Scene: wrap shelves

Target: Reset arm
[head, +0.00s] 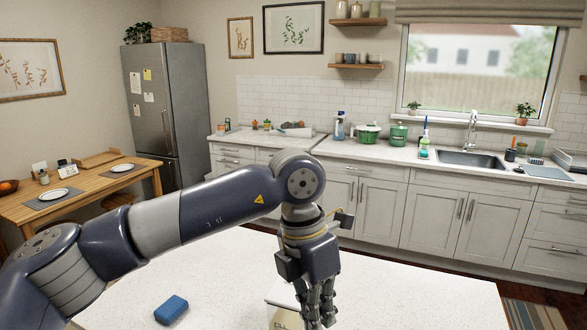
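My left arm comes in from the left and reaches across the white island counter (400,290). Its gripper (319,318) hangs with its fingers pointing down, low in the middle of the head view. The fingers are close together, and whether they are shut cannot be made out. A pale object with a cream part and dark lettering (283,318) is partly visible just left of the fingertips, cut off by the frame's bottom edge. Contact between it and the fingers is unclear. My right gripper is not in view.
A blue block-like item (171,309) lies on the island, left of the gripper. The island is bare to the right. Behind are the back counter with a sink (470,159), green pots (368,132), a grey fridge (168,110) and a set wooden table (85,190).

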